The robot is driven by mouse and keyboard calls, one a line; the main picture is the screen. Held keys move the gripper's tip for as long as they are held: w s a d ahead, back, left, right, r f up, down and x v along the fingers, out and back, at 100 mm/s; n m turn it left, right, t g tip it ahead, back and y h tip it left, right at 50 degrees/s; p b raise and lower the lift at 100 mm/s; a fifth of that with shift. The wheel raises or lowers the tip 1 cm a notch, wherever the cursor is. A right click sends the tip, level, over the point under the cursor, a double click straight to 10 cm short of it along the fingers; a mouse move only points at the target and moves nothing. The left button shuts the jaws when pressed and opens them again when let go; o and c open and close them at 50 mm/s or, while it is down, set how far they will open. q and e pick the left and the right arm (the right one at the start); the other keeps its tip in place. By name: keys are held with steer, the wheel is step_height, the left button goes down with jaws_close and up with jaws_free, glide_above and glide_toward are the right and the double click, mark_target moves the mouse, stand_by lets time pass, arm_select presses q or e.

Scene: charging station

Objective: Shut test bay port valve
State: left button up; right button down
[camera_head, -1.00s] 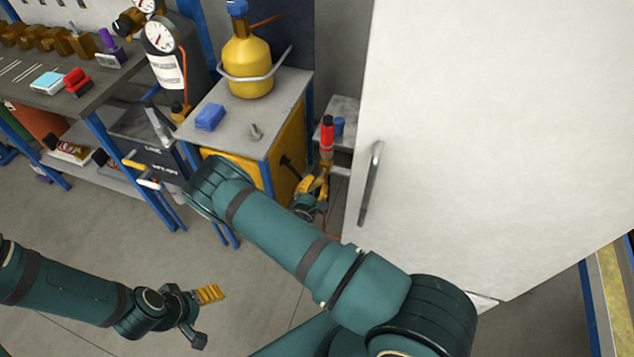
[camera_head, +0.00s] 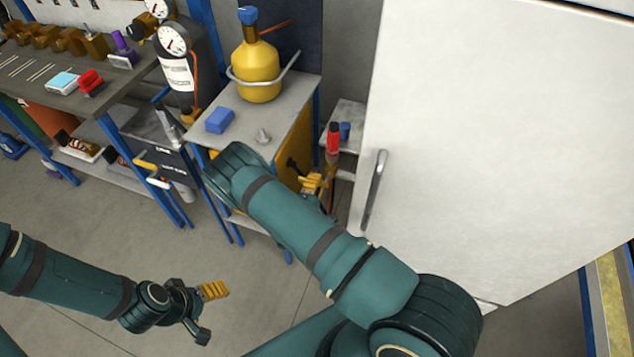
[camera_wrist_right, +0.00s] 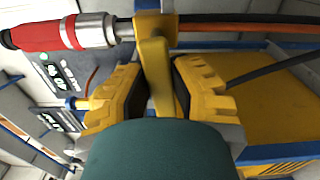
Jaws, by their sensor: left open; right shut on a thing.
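The lever stands roughly at right angles to the line in that picture. My right gripper (camera_wrist_right: 160,86) is shut on the lever, with a yellow-padded finger on each side. In the head view my right forearm partly hides the valve, and the red coupling (camera_head: 333,140) stands above it. My left gripper (camera_head: 207,311) is open and empty above the floor at the lower left.
A white cabinet door with a metal handle (camera_head: 374,190) stands close right of the valve. A stand (camera_head: 290,95) holds a yellow flask (camera_head: 258,72), a blue block (camera_head: 219,120) and a small grey part. A workbench (camera_head: 60,98) is at left. Floor around my left gripper is clear.

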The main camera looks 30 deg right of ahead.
steer(key=shift+w+r+m, duration=0.1)
steer(key=shift+r+m, duration=0.15)
steer(key=shift+m, duration=0.45)
steer(key=c, duration=0.8)
jaws_free()
steer(key=v, duration=1.2)
